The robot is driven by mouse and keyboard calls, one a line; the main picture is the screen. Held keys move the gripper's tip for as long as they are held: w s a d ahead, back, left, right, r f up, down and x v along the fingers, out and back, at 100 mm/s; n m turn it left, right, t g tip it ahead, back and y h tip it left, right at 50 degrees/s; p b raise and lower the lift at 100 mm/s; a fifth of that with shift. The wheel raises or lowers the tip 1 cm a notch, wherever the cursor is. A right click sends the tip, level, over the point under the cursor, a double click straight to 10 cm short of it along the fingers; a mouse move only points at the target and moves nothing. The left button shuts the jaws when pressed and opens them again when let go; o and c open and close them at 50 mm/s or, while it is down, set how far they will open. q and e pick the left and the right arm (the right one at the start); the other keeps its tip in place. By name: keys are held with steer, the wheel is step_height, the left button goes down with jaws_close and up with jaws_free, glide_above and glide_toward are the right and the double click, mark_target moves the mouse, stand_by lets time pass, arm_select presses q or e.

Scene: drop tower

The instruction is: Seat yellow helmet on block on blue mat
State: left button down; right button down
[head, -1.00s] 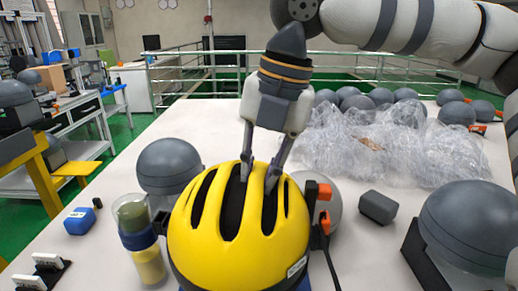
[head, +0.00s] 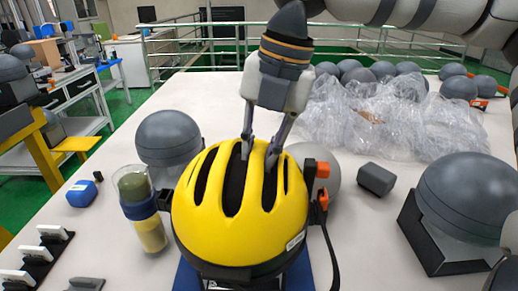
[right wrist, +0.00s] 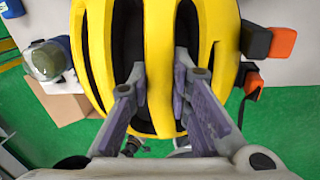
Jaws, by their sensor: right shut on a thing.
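The yellow helmet (head: 241,215) with dark vents is at the front middle of the table in the head view. My right gripper (head: 257,155) is above it, with its fingers in the vents, shut on a rib of the shell. The right wrist view also shows the helmet (right wrist: 158,50) between my fingertips (right wrist: 160,72). The blue mat (head: 190,278) shows on both sides below the helmet. A dark part shows under the helmet's rim, but I cannot tell if it is the block or whether the helmet touches it. My left gripper is not in view.
A clear jar with a blue band (head: 140,208) stands close to the helmet's left. Grey domes (head: 168,138) stand behind it and at right (head: 468,200). A dark block (head: 376,179) lies to the right. Crumpled clear plastic (head: 385,130) covers the back right.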

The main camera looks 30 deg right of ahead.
steer(key=c, duration=1.4)
jaws_free()
steer(key=c, duration=0.4)
steer(key=shift+o, duration=0.2)
steer(key=shift+r, duration=0.1)
steer(key=shift+v, duration=0.95)
steer(key=shift+w+a, duration=0.15)
steer(key=shift+w+a+v, duration=0.1)
steer(key=shift+a+v, duration=0.05)
steer(key=shift+v, duration=0.65)
steer(key=shift+w+a+v, duration=0.1)
steer(key=shift+w+v, duration=0.05)
steer(key=shift+v, duration=0.7)
steer(key=shift+w+a+v, duration=0.1)
steer(key=shift+a+v, duration=0.05)
steer(key=shift+v, duration=0.65)
steer(key=shift+r, duration=0.1)
